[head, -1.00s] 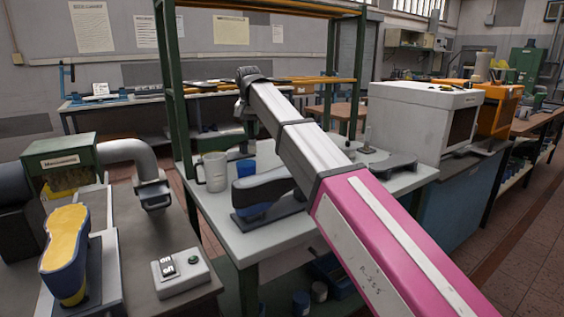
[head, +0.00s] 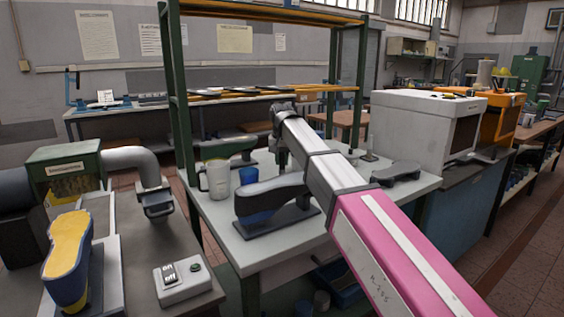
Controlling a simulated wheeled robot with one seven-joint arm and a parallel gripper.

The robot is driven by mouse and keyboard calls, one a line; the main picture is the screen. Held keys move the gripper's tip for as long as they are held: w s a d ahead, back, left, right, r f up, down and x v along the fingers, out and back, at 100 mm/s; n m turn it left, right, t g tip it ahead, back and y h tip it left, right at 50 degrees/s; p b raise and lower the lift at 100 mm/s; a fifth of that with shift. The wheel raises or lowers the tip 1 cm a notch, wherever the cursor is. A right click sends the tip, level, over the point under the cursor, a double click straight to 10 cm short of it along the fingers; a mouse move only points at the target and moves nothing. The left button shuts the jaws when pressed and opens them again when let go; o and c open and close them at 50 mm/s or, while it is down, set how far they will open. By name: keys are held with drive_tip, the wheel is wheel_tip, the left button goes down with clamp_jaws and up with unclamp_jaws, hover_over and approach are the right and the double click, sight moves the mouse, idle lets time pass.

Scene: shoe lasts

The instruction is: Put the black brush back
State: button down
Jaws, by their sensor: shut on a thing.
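My gripper (head: 283,158) hangs down at the far end of my arm, over the back part of the grey-white table (head: 290,243). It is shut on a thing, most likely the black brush. My wrist and forearm hide most of it, so its shape and whether it touches the table cannot be told.
A clear mug (head: 216,180), a blue cup (head: 248,176) and a dark shoe last on a base (head: 272,200) stand left of my arm. A green last (head: 228,148) is behind them. A dark flat piece (head: 397,172) lies right. A white box machine (head: 425,122) stands beyond.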

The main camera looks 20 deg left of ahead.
drive_tip(key=shift+f, duration=0.25)
drive_tip(key=c, duration=1)
unclamp_jaws()
drive_tip(key=r, duration=0.4)
drive_tip(key=s+r, duration=0.1)
drive_tip(key=r, duration=0.7)
drive_tip(key=shift+s+d, duration=0.15)
drive_tip(key=shift+s, duration=0.1)
